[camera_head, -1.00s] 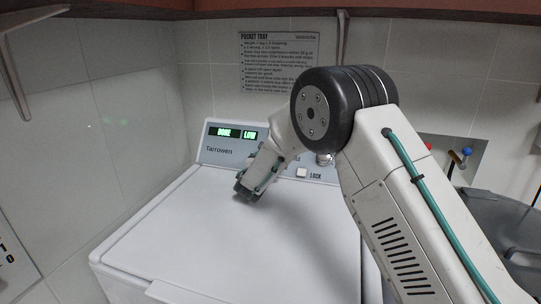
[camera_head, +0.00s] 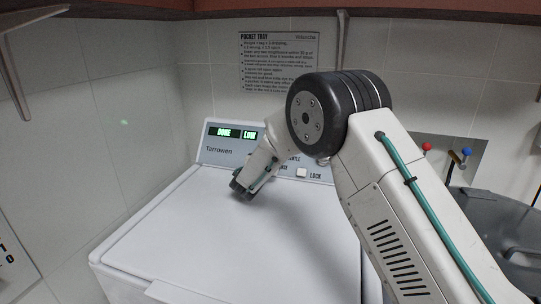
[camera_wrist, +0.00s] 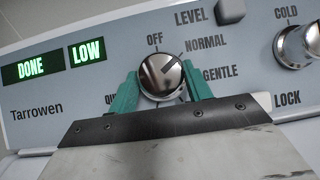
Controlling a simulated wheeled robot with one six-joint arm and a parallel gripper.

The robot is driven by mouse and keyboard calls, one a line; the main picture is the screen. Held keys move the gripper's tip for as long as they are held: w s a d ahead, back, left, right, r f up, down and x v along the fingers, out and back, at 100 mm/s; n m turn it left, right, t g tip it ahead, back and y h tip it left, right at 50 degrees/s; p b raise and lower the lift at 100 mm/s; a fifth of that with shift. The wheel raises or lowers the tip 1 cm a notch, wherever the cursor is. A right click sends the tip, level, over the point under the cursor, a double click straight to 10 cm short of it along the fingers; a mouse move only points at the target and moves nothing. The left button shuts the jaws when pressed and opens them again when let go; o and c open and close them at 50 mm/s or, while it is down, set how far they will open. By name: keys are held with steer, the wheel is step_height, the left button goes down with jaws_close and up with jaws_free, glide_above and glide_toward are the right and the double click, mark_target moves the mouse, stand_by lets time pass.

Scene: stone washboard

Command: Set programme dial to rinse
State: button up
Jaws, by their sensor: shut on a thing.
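The programme dial (camera_wrist: 158,82) is a round chrome knob on the grey-blue washer panel. In the wrist view the teal fingers of my gripper (camera_wrist: 163,86) sit on either side of it, shut on it. Labels OFF, NORMAL and GENTLE show around its top and right, and a partly covered label starting "QU" is at lower left. No full rinse label is readable there; my gripper hides the area below the dial. A dark mark on the knob's face seems to slant toward the upper right, near NORMAL. In the head view my arm hides the dial.
The washer's display (camera_head: 232,133) reads DONE and LOW. A grey LEVEL control (camera_wrist: 230,11), a chrome knob (camera_wrist: 298,46) under COLD and a LOCK button (camera_head: 302,172) are nearby. The white lid (camera_head: 220,245) is clear. Taps (camera_head: 460,157) are at right.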

steer(key=m+g+h, duration=0.1)
steer(key=m, duration=0.1)
steer(key=m+g+h, duration=0.1)
steer(key=m, duration=0.1)
steer(key=m+g+h, duration=0.1)
steer(key=m, duration=0.2)
steer(key=shift+w+a+h, duration=0.15)
steer(key=shift+a+h, duration=0.1)
steer(key=shift+h, duration=0.05)
steer(key=m+g, duration=0.1)
steer(key=m, duration=0.2)
steer(key=m+g+h, duration=0.1)
steer(key=m+g, duration=0.1)
steer(key=shift+w+a+r+m, duration=0.1)
steer(key=shift+r+m, duration=0.05)
steer(key=shift+m, duration=0.25)
steer(key=m+g, duration=0.1)
steer(key=m, duration=0.1)
steer(key=m+g, duration=0.2)
steer(key=m, duration=0.1)
steer(key=shift+w+r, duration=0.15)
steer(key=shift+w+r+m+g+y, duration=0.15)
steer(key=shift+m+g+y, duration=0.35)
steer(key=shift+m+g, duration=1.15)
steer(key=shift+m, duration=0.55)
steer(key=o, duration=1)
steer(key=shift+c, duration=0.2)
